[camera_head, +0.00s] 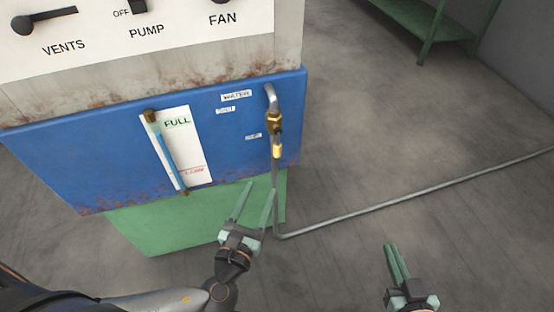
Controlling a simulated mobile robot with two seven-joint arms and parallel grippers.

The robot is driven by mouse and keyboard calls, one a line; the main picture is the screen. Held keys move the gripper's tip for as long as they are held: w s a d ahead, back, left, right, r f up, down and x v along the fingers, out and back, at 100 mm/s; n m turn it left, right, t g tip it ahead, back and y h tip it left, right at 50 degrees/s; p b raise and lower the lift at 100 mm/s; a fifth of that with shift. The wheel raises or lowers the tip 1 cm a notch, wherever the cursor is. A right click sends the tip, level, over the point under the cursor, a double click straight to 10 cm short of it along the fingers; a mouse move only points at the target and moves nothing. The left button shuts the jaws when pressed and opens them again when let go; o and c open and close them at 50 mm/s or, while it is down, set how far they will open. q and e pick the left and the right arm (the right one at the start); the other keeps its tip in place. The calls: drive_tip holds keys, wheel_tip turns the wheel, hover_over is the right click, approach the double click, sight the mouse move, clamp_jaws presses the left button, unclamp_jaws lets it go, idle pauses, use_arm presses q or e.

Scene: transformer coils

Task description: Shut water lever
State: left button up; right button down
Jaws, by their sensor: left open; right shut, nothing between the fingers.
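A grey water pipe (274,185) comes out of the blue tank's right part and runs down to the floor. It carries a brass valve fitting (275,122), with a small yellow-orange piece (277,151) just below that may be the lever; its exact shape is too small to tell. My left gripper (260,187) is open and empty, its fingers pointing up, below the valve. Its right finger overlaps the pipe in the picture; I cannot tell if they touch. My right gripper (392,246) is shut and empty, over the floor at the lower right.
The blue tank (95,165) has a level gauge marked FULL (186,150) and small labels (236,95). A control panel (100,55) with switches is above it, a green base (150,230) below. The pipe continues right along the floor. A green table (405,15) stands behind.

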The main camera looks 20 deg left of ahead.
sight(276, 152)
use_arm(q)
drive_tip(key=w+b, duration=0.1)
drive_tip(key=w, duration=0.9)
drive_tip(key=shift+w+a, duration=0.1)
drive_tip(key=shift+w, duration=0.9)
use_arm(e)
wheel_tip(276, 152, up, 9)
drive_tip(key=w+n+t+y, duration=0.1)
drive_tip(key=w+t, duration=0.1)
drive_tip(key=t, duration=0.2)
drive_tip(key=shift+a, duration=0.15)
drive_tip(key=shift+w+f, duration=0.1)
use_arm(q)
clamp_jaws()
